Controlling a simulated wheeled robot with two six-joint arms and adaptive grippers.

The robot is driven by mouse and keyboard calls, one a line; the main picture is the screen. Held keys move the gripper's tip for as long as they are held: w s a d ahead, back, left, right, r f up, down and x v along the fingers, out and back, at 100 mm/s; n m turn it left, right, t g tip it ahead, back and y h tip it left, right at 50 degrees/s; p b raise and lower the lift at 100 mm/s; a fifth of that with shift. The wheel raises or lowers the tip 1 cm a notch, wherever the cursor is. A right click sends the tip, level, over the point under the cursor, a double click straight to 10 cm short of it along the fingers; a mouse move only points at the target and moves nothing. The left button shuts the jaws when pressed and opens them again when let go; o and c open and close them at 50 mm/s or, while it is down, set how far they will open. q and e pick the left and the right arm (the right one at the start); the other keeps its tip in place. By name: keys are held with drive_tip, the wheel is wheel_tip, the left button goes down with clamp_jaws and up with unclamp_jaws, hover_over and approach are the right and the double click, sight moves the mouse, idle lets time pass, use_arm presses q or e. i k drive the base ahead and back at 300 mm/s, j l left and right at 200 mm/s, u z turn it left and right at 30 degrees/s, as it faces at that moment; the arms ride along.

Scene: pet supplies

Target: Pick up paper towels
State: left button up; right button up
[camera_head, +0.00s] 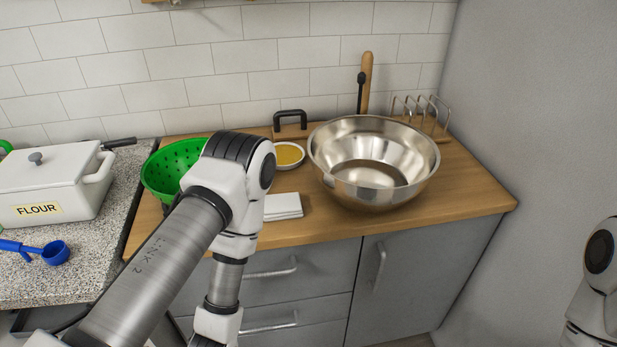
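A white folded stack (283,206), which looks like the paper towels, lies flat on the wooden counter near its front edge. My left arm stands in front of its left end and hides part of it. My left arm comes in from the lower left, bends near the stack and runs down past the bottom edge, so its gripper is out of view. Only a piece of my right arm shows at the right edge, and its gripper is out of view too.
A large steel bowl (374,163) stands right of the stack. A small dish with yellow contents (289,155) sits behind it. A green colander (163,172) is partly hidden behind my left arm. A white flour box (55,183) and blue scoop (54,252) are on the speckled counter (85,255).

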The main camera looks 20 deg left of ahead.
sight(282, 206)
drive_tip(key=j+z, duration=0.25)
drive_tip(key=j, duration=0.15)
drive_tip(key=k+j+z, duration=0.2)
drive_tip(key=j, duration=0.15)
drive_tip(key=j+z, duration=0.25)
drive_tip(key=j, duration=0.15)
drive_tip(key=k+j+z, duration=0.25)
drive_tip(key=i+j, duration=0.05)
drive_tip(key=j, duration=0.05)
